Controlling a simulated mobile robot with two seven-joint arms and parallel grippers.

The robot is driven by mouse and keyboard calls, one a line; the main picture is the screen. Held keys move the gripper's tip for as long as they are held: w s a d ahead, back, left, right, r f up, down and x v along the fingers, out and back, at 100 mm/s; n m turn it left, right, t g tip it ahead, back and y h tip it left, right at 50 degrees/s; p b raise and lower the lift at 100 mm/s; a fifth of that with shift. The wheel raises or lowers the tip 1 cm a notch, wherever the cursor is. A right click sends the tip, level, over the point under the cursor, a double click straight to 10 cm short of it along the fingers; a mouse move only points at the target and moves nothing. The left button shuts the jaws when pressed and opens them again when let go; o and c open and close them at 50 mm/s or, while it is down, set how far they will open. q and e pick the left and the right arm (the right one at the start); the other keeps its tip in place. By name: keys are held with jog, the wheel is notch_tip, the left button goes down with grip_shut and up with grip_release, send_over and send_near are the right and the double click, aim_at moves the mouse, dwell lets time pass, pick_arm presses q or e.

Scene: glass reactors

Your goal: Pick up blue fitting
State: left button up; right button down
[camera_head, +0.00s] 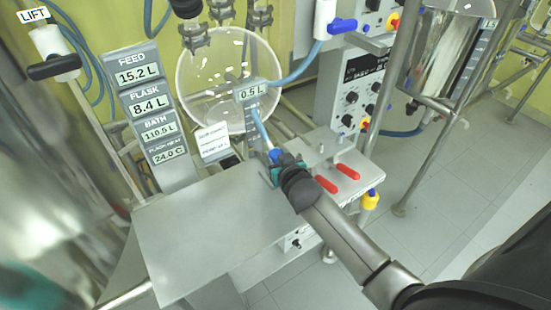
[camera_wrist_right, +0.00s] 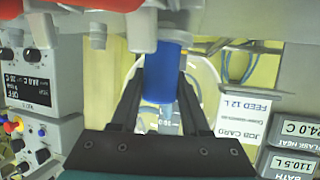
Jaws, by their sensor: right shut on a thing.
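The blue fitting (camera_wrist_right: 161,82) is a short blue cylinder in the right wrist view. It stands between the two dark fingers of my right gripper (camera_wrist_right: 155,105), which are shut on its sides. In the head view, my right gripper (camera_head: 274,165) is over the far edge of the steel bench, with a bit of the blue fitting (camera_head: 274,155) showing at its tips. The fitting's upper end meets pale grey parts in the wrist view; I cannot tell whether they touch. A blurred teal shape at the lower left of the head view may be my left gripper; no fingers show.
The bare steel bench top (camera_head: 205,225) is left of the arm. Red handles (camera_head: 347,171) lie close right of the gripper. A round glass flask (camera_head: 215,75), a 0.5 L display (camera_head: 252,93) and a display column (camera_head: 150,115) stand behind. A control box (camera_head: 352,95) is at back right.

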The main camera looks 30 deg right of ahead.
aim_at(276, 152)
notch_tip(276, 152, up, 19)
jog(key=p, duration=0.7)
jog(key=shift+p, duration=0.35)
jog(key=shift+r, duration=0.3)
jog(key=shift+r+p, duration=1.6)
jog(key=shift+r, duration=0.05)
